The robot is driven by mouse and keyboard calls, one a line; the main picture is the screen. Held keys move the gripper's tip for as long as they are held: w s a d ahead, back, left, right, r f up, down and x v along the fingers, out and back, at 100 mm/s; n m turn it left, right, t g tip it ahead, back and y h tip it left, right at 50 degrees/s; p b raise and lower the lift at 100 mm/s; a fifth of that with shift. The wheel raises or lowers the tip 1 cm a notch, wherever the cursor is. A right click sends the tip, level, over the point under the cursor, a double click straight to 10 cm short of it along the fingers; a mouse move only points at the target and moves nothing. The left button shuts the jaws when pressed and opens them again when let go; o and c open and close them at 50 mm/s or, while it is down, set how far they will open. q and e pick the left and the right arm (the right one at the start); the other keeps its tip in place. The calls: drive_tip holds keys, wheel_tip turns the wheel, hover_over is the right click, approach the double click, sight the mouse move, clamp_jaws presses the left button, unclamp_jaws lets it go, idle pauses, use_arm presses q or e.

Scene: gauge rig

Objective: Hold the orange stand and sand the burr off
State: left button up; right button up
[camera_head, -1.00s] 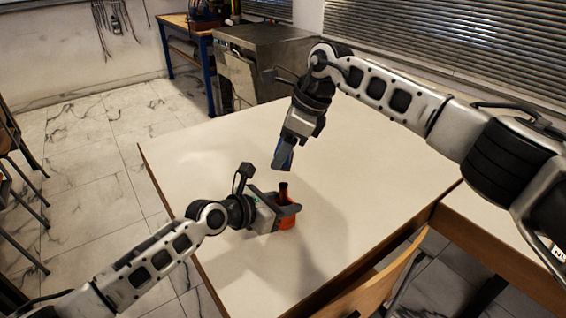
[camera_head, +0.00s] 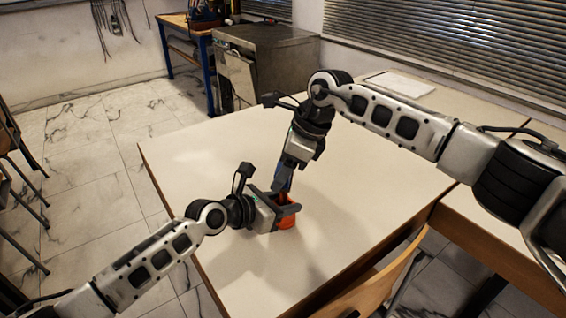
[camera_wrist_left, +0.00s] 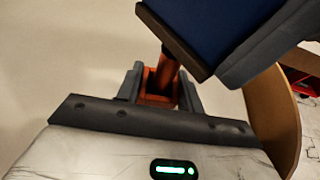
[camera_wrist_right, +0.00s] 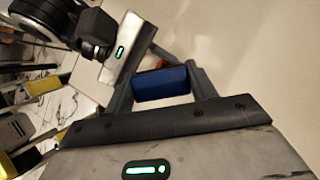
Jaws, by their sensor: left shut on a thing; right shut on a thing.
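The orange stand (camera_head: 288,221) is upright on the table, and my left gripper (camera_head: 283,205) is shut on it from the left. In the left wrist view the stand (camera_wrist_left: 158,88) sits between the fingers, with a reddish post (camera_wrist_left: 168,66) rising from it. My right gripper (camera_head: 285,184) is shut on a blue sanding block (camera_wrist_right: 163,84) and holds it over the stand. The block (camera_wrist_left: 220,25) has a brown face and covers the post's top in the left wrist view. I cannot tell whether they touch. The burr is hidden.
The pale table (camera_head: 350,190) is mostly clear around the stand. A white flat panel (camera_head: 398,84) lies at the back right. A wooden chair back (camera_head: 375,285) stands at the front edge. A metal cabinet (camera_head: 265,60) is behind the table.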

drive_tip(key=shift+f, duration=0.6)
idle(0.8)
drive_tip(key=shift+w+d+f, duration=0.15)
drive_tip(key=shift+w+d, duration=0.05)
drive_tip(key=shift+w, duration=0.6)
drive_tip(key=shift+s+a+f, duration=0.1)
drive_tip(key=shift+s+a, duration=0.05)
drive_tip(key=shift+s, duration=0.7)
drive_tip(key=shift+s+a+f, duration=0.1)
drive_tip(key=shift+s+a, duration=0.05)
drive_tip(key=shift+s, duration=0.7)
